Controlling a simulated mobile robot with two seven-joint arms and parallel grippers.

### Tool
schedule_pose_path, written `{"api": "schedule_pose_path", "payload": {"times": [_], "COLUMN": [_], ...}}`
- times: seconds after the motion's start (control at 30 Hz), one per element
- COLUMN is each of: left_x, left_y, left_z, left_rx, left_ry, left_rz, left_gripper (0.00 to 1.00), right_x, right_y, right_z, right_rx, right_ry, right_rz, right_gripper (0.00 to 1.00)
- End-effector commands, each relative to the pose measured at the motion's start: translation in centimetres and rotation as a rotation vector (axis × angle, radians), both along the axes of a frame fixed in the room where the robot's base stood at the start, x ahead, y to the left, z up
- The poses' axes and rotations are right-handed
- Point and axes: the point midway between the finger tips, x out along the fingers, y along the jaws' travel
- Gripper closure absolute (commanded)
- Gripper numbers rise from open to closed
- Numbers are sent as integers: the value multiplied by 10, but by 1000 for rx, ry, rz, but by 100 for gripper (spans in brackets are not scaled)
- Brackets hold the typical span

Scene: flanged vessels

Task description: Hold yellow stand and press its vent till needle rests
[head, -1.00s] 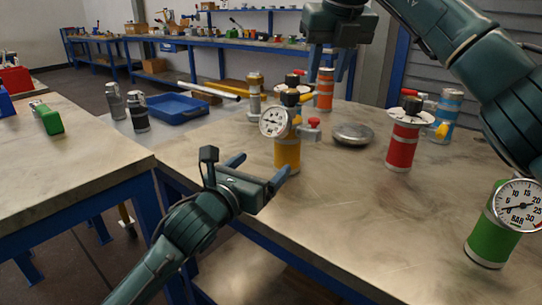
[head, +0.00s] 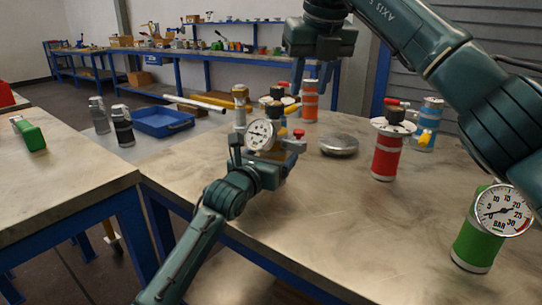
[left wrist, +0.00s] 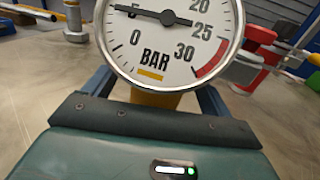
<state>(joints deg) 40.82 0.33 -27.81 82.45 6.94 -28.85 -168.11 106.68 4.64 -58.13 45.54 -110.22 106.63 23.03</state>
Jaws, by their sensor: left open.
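The yellow stand (head: 271,154) is near the table's left edge in the head view, mostly hidden behind its gauge and my left gripper. Its round white gauge (head: 260,135) faces me; in the left wrist view the gauge (left wrist: 168,38) shows the needle near 5 BAR. A red-capped fitting (head: 299,135), perhaps the vent, sticks out at its right. My left gripper (head: 268,165) is open, with a finger on each side of the yellow body (left wrist: 155,98); I cannot tell whether they touch it. My right gripper (head: 312,75) hangs above and behind the stand, seemingly open and empty.
A red vessel (head: 386,158), blue vessel (head: 428,125), orange vessel (head: 310,105) and green vessel (head: 475,245) stand on the table. A round metal lid (head: 339,145) lies right of the stand. A blue tray (head: 163,122) is at the left. The table's front middle is clear.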

Motion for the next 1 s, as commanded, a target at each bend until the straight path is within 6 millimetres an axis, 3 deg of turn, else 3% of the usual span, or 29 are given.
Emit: {"api": "schedule_pose_path", "payload": {"times": [0.13,1.0], "left_x": [0,0], "left_y": [0,0], "left_z": [0,0], "left_rx": [0,-1], "left_ry": [0,0], "left_rz": [0,0], "left_gripper": [16,85], "right_x": [0,0], "right_y": [0,0], "right_z": [0,0], "right_rx": [0,0], "right_ry": [0,0], "right_rz": [0,0], "right_gripper": [64,64]}}
